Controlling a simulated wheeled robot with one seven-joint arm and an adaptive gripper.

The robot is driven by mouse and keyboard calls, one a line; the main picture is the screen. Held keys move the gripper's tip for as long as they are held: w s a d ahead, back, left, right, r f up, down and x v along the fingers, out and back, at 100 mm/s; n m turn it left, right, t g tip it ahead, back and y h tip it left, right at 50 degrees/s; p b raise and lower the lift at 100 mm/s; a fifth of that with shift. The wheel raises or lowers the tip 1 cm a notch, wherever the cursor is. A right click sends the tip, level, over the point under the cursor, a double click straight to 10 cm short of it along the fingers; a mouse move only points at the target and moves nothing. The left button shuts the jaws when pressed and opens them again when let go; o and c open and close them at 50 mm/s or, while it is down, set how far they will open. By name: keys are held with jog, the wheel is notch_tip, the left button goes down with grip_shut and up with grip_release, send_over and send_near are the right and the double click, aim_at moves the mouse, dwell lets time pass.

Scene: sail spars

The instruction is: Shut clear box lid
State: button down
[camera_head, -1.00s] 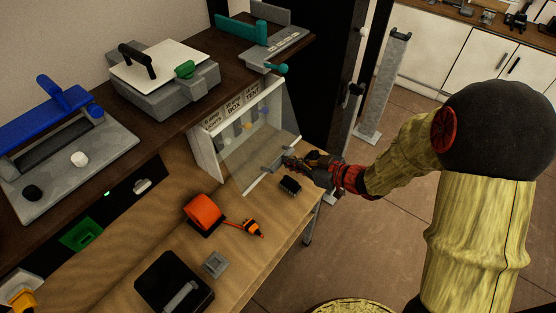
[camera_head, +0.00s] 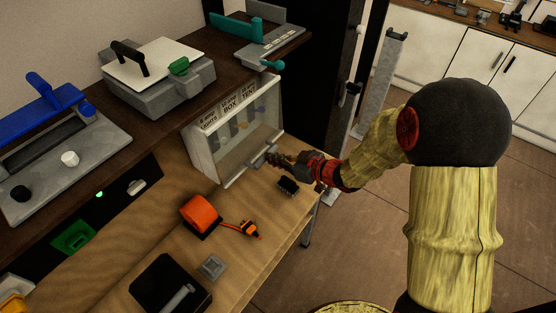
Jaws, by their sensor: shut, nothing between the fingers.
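The clear box (camera_head: 197,155) stands on the wooden bench against the dark shelf, with labels along its top and several small coloured items inside. Its clear lid (camera_head: 236,158) hangs down over the front, nearly flat against the box; whether it is fully closed I cannot tell. A grey handle bar (camera_head: 247,171) runs along the lid's lower edge. My gripper (camera_head: 272,158) is shut and empty, its tips at or very close to the right end of that handle. Contact between them is too small to make out.
A small black block (camera_head: 288,187) lies just below my gripper. An orange tape reel (camera_head: 200,214), a grey square piece (camera_head: 212,267) and a black tray (camera_head: 170,287) are on the bench in front. The shelf above holds a grey machine (camera_head: 160,85).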

jog(key=shift+w+a+f, duration=0.1)
jog(key=shift+w+a, duration=0.05)
jog(key=shift+a, duration=0.05)
dwell(0.3)
jog(key=p+v, duration=0.4)
jog(key=v, duration=0.3)
dwell(0.5)
dwell(0.4)
